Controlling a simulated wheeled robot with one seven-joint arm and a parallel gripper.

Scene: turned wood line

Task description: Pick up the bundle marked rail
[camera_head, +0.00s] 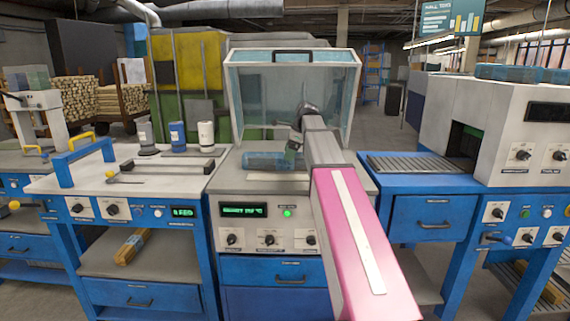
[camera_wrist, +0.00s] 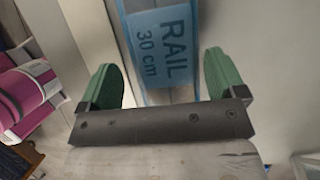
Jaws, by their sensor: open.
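The bundle marked rail (camera_wrist: 165,45) is wrapped in blue film with the print "RAIL 30 cm" in the wrist view. In the head view a blue-wrapped bundle (camera_head: 262,160) lies on the middle machine's top under the raised clear hood, and my arm hides part of that spot. My gripper (camera_wrist: 165,80) is open, with one green finger on each side of the bundle's near end in the wrist view. Gaps show between the bundle and both fingers, and nothing is held. In the head view my gripper (camera_head: 292,148) is small and partly hidden by my arm.
The clear hood (camera_head: 250,95) stands around and above the bundle. A left bench (camera_head: 110,180) carries bottles and a blue handle. A roller table (camera_head: 405,163) leads to a white machine (camera_head: 500,125) on the right, with more blue-wrapped bundles (camera_head: 510,73) on top.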

